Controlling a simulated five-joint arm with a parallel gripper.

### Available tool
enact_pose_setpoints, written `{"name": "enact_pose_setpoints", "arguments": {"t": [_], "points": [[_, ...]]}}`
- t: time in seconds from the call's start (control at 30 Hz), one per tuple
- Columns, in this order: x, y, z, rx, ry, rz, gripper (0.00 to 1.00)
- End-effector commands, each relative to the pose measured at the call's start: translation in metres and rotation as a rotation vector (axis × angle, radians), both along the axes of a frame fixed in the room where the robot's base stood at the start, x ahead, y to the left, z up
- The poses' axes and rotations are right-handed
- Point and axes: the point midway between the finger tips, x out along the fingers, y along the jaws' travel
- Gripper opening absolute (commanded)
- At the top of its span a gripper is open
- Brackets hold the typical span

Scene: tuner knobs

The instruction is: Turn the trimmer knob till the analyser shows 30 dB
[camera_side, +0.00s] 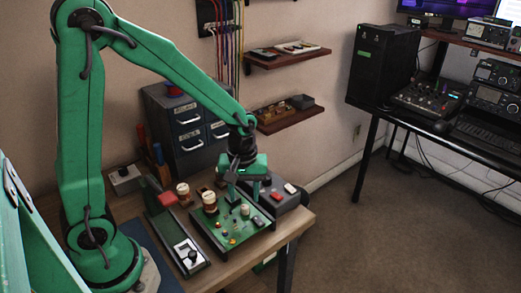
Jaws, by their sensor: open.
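A green circuit board (230,241) lies on the wooden bench and carries several small parts. I cannot tell for certain which part is the trimmer knob; a small pale cylinder (245,210) stands on the board just below my gripper. My green gripper (245,196) points down over the back right part of the board, open, with its fingertips small and partly lost against the parts behind. I cannot tell whether it touches anything. No analyser reading in dB can be read in this view.
A larger white and brown cylinder (210,203) stands on the board, left of my gripper. A dark box (292,205) with red and white tops sits to the right. A module with a dark knob on a white plate (187,252) lies front left. A drawer cabinet (187,128) stands behind.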

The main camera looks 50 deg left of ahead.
Motion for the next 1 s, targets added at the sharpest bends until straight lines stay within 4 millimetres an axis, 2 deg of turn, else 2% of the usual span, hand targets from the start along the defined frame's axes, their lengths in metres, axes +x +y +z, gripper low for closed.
{"name": "enact_pose_setpoints", "arguments": {"t": [0.1,0.33,0.77,0.87,1.0], "points": [[-0.001,0.000,-0.015,0.000,0.004,0.000,0.43],[-0.001,0.000,-0.035,0.001,0.002,0.000,0.43],[0.000,0.000,-0.042,-0.001,-0.001,0.000,0.43],[0.000,0.000,-0.042,0.000,0.000,0.000,0.27],[0.000,0.000,-0.042,0.000,0.000,0.000,0.00]]}}
